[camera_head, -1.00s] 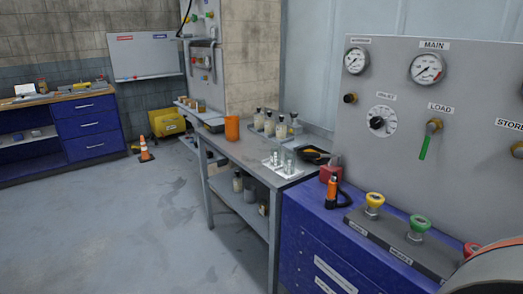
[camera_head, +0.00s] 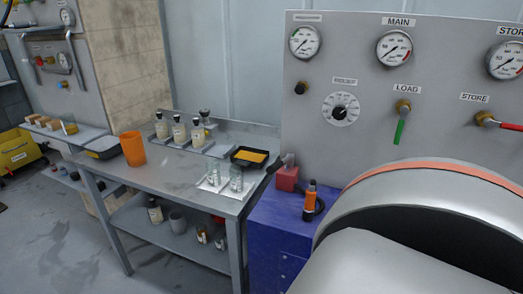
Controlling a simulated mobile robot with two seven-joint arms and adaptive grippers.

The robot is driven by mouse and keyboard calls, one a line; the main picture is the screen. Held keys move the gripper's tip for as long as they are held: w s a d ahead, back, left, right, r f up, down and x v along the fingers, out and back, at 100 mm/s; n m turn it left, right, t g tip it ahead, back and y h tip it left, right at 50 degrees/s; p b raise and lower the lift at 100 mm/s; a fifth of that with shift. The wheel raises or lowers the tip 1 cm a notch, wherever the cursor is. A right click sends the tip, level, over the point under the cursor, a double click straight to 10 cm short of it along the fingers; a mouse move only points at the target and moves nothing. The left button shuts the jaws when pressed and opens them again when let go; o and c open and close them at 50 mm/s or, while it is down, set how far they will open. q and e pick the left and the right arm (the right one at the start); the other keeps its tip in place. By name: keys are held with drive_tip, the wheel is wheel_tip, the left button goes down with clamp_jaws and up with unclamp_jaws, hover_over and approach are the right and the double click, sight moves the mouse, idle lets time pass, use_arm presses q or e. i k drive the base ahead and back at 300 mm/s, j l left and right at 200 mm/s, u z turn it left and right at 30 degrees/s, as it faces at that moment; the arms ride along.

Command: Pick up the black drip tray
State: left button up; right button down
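A shallow black tray (camera_head: 236,159) sits at the back right of the grey metal table (camera_head: 180,172), with a flat orange area inside it. It stands just behind the small glass jars on a white mat and close to the right end of the table. A second, greyer tray with a dark rim (camera_head: 103,147) is at the left, beyond the orange cup. Neither of my grippers is in view, so nothing shows of what they hold.
A red block (camera_head: 287,178) and an orange-black tool (camera_head: 309,200) are on the blue cabinet (camera_head: 275,222). A large silver rounded body fills the lower right.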

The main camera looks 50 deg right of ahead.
sight(247, 157)
drive_tip(key=i+z, duration=0.25)
drive_tip(key=z, duration=0.2)
drive_tip(key=i+j+z, duration=0.1)
drive_tip(key=z, duration=0.35)
drive_tip(key=i+j+z, duration=0.25)
drive_tip(key=z, duration=0.2)
drive_tip(key=i+j+z, duration=0.15)
drive_tip(key=z, duration=0.25)
drive_tip(key=i+j+z, duration=0.2)
drive_tip(key=z, duration=0.15)
drive_tip(key=i+j+z, duration=0.15)
drive_tip(key=z, duration=0.25)
drive_tip(key=j, duration=0.1)
